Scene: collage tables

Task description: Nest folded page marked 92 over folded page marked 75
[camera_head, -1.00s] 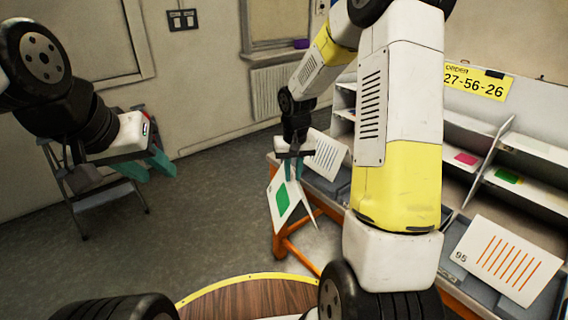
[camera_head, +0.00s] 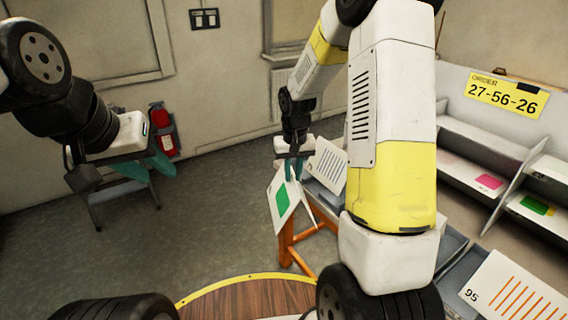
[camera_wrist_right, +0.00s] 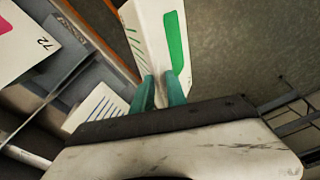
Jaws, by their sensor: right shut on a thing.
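My right gripper (camera_head: 293,168) is shut on a white folded page with a green block (camera_head: 283,198). The page hangs open like a tent beside the table end; any number on it is not readable. In the right wrist view the same page (camera_wrist_right: 150,30) sits between the teal fingers (camera_wrist_right: 160,92). My left gripper (camera_head: 150,168) is empty, its teal fingers apart, over the floor at left. I cannot make out a page marked 92 or 75 in any view.
A striped page (camera_head: 328,165) stands on the table just behind the held page. A page marked 95 (camera_head: 515,290) is at lower right. The right wrist view shows a page marked 72 (camera_wrist_right: 28,45). Shelves (camera_head: 480,155) line the right.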

